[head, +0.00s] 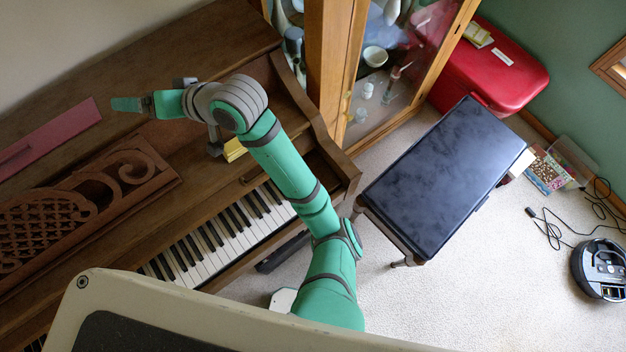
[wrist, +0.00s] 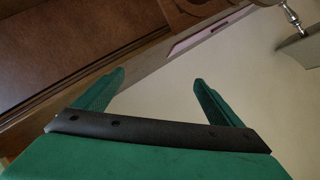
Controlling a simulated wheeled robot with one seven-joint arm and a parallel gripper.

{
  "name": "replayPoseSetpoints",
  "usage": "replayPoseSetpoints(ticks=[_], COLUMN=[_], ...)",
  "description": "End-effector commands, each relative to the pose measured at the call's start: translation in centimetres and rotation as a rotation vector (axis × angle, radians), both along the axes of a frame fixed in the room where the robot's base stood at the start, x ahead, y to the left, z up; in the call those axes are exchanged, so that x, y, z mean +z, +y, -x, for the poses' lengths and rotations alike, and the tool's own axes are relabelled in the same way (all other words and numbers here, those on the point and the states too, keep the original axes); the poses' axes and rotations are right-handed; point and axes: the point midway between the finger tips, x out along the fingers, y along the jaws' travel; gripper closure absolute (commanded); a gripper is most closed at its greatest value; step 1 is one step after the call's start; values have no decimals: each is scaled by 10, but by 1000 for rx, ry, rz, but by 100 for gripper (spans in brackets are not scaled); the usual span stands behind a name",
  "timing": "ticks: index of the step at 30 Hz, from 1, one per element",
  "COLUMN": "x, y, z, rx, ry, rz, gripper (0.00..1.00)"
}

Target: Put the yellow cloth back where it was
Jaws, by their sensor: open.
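A small yellow patch, probably the yellow cloth (head: 234,150), shows on the piano's right part, just below my wrist in the head view. My arm hides much of it, so its full shape cannot be told. My gripper (head: 122,104) is above the piano top, well to the left of the yellow patch, pointing left. In the wrist view my gripper (wrist: 158,80) has its two green fingers spread apart with nothing between them. The cloth does not show in the wrist view.
The upright piano (head: 215,190) has a carved music desk (head: 85,205) and a reddish strip (head: 48,140). A glass cabinet (head: 385,90) stands right of it. A dark-topped bench (head: 445,175), red chest (head: 500,70) and robot vacuum (head: 603,268) are farther right.

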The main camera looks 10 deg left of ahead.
Motion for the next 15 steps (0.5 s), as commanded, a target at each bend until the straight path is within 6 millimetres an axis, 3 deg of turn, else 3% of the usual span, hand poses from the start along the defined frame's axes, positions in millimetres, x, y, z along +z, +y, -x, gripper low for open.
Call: replayPoseSetpoints(ticks=[8, 15], x=[1, -16], y=[-14, -45], z=[-26, -46], rx=[-208, -400], ry=[16, 6], rz=[-239, -350], gripper=[10, 10])
